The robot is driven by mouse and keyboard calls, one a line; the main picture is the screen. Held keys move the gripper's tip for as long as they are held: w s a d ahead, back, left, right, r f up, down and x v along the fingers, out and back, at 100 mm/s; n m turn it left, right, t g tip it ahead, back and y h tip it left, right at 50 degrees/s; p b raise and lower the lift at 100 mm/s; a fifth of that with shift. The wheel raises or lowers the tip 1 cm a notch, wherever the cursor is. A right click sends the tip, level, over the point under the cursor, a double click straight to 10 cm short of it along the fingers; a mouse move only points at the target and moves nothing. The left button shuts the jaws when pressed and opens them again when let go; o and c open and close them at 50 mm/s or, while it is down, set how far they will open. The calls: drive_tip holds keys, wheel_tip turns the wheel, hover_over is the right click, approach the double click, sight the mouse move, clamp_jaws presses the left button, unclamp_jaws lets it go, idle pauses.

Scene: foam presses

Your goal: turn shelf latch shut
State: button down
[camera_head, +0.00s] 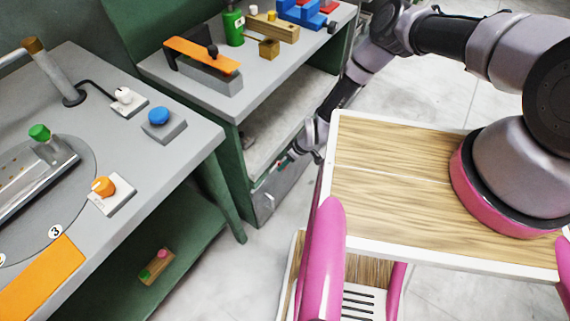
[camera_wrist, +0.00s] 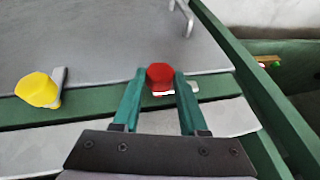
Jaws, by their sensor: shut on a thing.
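A red knob (camera_wrist: 160,76) shows in the wrist view on a green rail, with a pale piece under it reaching to the right. I take it to be the shelf latch. My gripper (camera_wrist: 160,84) has its two green fingers closed on either side of the red knob, holding it. In the head view my gripper (camera_head: 284,164) is small, low beside the green bench at its right end. The latch is too small there to read its angle. A yellow knob (camera_wrist: 38,89) with a grey lever sits on the same rail to the left.
A green bench (camera_head: 240,112) with an orange-topped press (camera_head: 203,54) stands at the back. A nearer bench at left carries a blue button (camera_head: 159,117) and an orange knob (camera_head: 103,187). In the wrist view a green post (camera_wrist: 262,95) runs close to the right of my fingers.

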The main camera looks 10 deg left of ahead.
drive_tip(key=shift+w+d+f+m+g+y, duration=0.1)
drive_tip(key=shift+w+m+g+y, duration=0.15)
drive_tip(key=shift+g, duration=0.35)
drive_tip(key=shift+w+d+m+g+y, duration=0.15)
drive_tip(key=shift+g+y, duration=0.2)
drive_tip(key=shift+g, duration=0.25)
drive_tip(key=shift+a+f+m+g+y, duration=0.1)
drive_tip(key=shift+m+g+y, duration=0.2)
drive_tip(key=shift+g+y, duration=0.85)
drive_tip(key=shift+w+g+h, duration=0.1)
drive_tip(key=shift+g+h, duration=0.15)
drive_tip(key=shift+g, duration=0.4)
drive_tip(key=shift+c, duration=2.2)
unclamp_jaws()
drive_tip(key=v, duration=1)
drive_tip(key=shift+w+d, duration=0.15)
drive_tip(key=shift+d, duration=0.15)
